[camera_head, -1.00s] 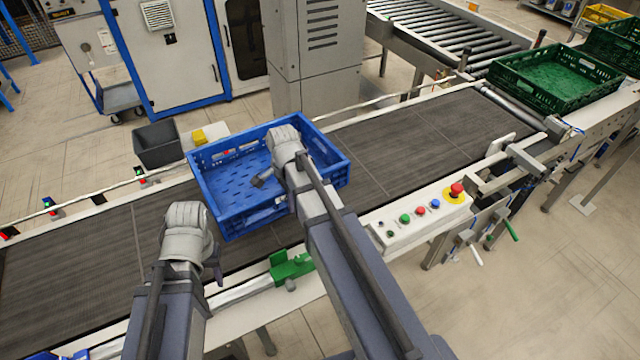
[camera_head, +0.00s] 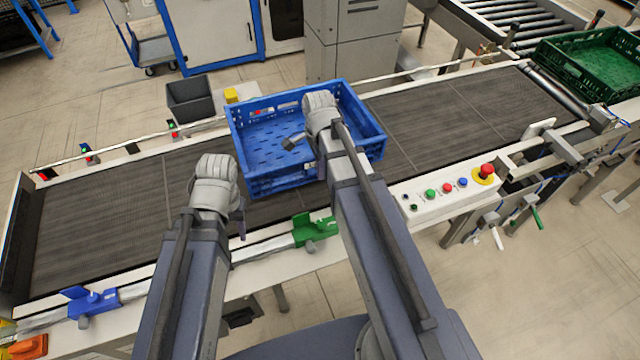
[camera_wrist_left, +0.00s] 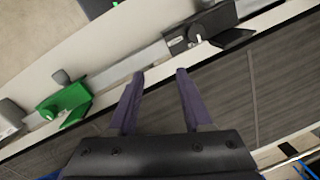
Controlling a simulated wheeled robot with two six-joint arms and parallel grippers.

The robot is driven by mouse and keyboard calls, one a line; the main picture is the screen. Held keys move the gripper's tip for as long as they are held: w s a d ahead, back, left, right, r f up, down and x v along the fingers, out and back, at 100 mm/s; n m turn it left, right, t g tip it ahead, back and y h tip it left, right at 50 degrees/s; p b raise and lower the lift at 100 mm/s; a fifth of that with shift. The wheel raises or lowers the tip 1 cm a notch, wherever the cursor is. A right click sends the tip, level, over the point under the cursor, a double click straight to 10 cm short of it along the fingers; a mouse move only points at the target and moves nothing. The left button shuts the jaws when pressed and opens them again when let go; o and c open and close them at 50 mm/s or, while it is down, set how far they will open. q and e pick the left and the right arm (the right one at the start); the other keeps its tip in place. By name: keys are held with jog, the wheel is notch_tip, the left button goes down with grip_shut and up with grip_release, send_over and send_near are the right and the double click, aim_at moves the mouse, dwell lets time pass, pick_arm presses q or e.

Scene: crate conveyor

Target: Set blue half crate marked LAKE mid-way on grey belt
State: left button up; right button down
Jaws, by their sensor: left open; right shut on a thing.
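The blue half crate (camera_head: 264,182) is upright at the middle of the grey belt (camera_head: 110,205) in the head view. No LAKE marking is legible. My right gripper (camera_head: 293,141) is at the crate's near wall and shut on it; my wrist hides part of the grip. My left gripper (camera_head: 239,222) is open and empty near the crate's near left corner, over the belt's near side. Its two purple fingers are apart in the left wrist view (camera_wrist_left: 158,78). I cannot tell whether the crate's base touches the belt.
A green clamp (camera_head: 316,230) and a blue clamp (camera_head: 92,301) sit on the near rail. A button box (camera_head: 440,195) is to the right. A grey bin (camera_head: 190,100) stands behind the belt. A green crate (camera_head: 590,62) is at the far right. The belt is clear on both sides.

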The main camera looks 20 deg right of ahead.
pick_arm(q)
jog(key=shift+f+b, duration=0.4)
jog(key=shift+f, duration=0.55)
pick_arm(e)
jog(key=shift+f, duration=0.95)
pick_arm(q)
notch_tip(320, 180, down, 4)
jog(key=b, duration=0.3)
jog(key=shift+r+b, duration=0.15)
jog(key=shift+b, duration=0.2)
pick_arm(e)
notch_tip(320, 180, down, 4)
jog(key=shift+r, duration=0.2)
pick_arm(q)
jog(key=shift+f, duration=0.2)
pick_arm(e)
jog(key=shift+f, duration=0.2)
pick_arm(q)
jog(key=shift+r, duration=0.1)
pick_arm(e)
jog(key=c, duration=0.8)
grip_release()
jog(key=shift+r, duration=0.1)
